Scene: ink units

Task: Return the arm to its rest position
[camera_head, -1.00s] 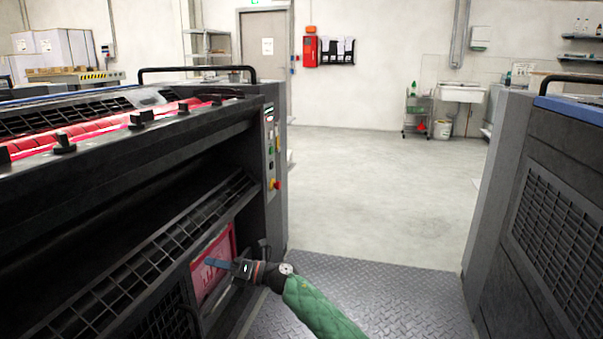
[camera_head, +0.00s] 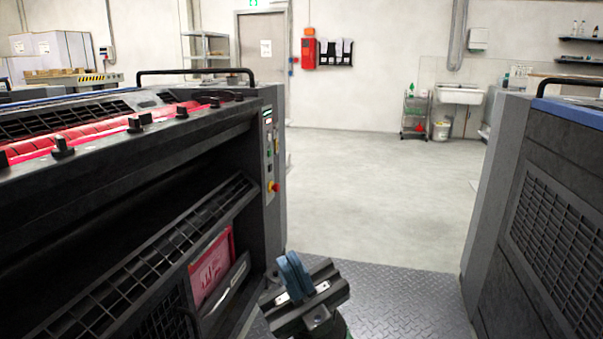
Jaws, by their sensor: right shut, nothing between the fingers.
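My right gripper (camera_head: 293,272) shows at the bottom centre, in front of the dark machine on the left. Its blue fingers point up and are closed together with nothing between them. It is apart from the machine's red panel (camera_head: 211,270), which shows in the lower recess to its left. Only a little of my right arm's green sleeve shows below the gripper. My left gripper is not in view.
The left press (camera_head: 262,190) has red rollers (camera_head: 95,133) on top and a control strip on its end. A second machine (camera_head: 555,190) stands at right. Between them lie a tread-plate floor (camera_head: 400,295) and open concrete floor (camera_head: 375,180).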

